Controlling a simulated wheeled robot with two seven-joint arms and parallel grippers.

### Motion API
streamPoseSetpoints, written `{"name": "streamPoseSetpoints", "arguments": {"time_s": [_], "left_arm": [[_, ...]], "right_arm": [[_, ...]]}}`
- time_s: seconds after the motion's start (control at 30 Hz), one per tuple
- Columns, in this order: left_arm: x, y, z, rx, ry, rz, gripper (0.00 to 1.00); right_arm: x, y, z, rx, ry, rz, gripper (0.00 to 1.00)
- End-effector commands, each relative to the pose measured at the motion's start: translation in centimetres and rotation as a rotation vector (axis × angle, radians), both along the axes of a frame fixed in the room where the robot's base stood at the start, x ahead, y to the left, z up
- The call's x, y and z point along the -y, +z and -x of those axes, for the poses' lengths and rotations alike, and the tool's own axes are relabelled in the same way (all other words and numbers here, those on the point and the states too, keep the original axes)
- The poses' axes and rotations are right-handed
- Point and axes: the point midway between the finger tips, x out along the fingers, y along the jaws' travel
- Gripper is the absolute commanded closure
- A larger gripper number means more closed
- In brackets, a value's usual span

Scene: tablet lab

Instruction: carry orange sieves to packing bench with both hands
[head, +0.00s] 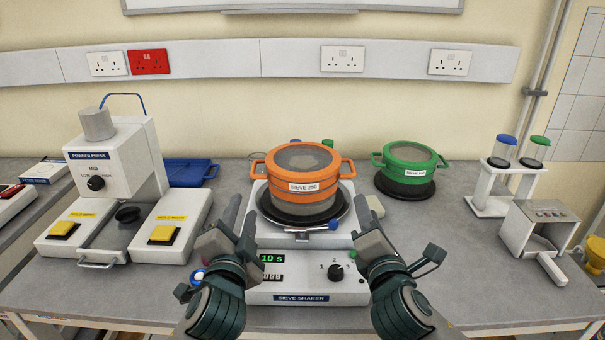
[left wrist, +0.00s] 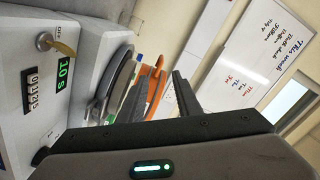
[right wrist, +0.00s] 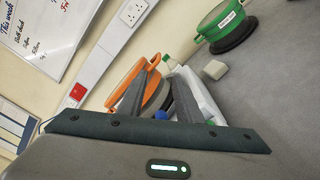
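The orange sieves (head: 303,188), labelled "SIEVE 250", sit stacked with a lid on the round plate of the sieve shaker (head: 300,290). One loop handle sticks out on each side. My left gripper (head: 240,222) is in front of and below the left handle, apart from it. In the left wrist view the orange sieves (left wrist: 153,88) show between its parted fingers. My right gripper (head: 368,222) is in front of and below the right handle. In the right wrist view its fingers are parted, with the orange sieves (right wrist: 135,84) beyond them. Both grippers look empty. No packing bench is recognisable.
A green sieve (head: 408,165) stands on a dark base at the back right. The powder press (head: 115,165) is on the left, with a blue tray (head: 190,172) behind it. A white rack (head: 500,185) with capped vials stands on the right.

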Motion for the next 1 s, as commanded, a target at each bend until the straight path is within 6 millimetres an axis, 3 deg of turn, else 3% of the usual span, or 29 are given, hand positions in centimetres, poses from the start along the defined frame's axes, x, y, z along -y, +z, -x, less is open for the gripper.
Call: {"name": "streamPoseSetpoints", "arguments": {"time_s": [0.57,0.77,1.0], "left_arm": [[0.0,0.1,-0.6,0.004,0.0,-0.003,0.69],[0.0,0.2,-2.5,0.004,0.0,-0.005,0.69],[-0.1,0.2,-6.1,0.003,0.001,-0.004,0.69]], "right_arm": [[-0.1,0.1,-0.6,0.004,0.0,0.006,0.68],[-0.1,0.2,-2.5,0.004,-0.001,0.006,0.68],[-0.3,0.1,-6.1,0.004,-0.001,0.007,0.68]]}}
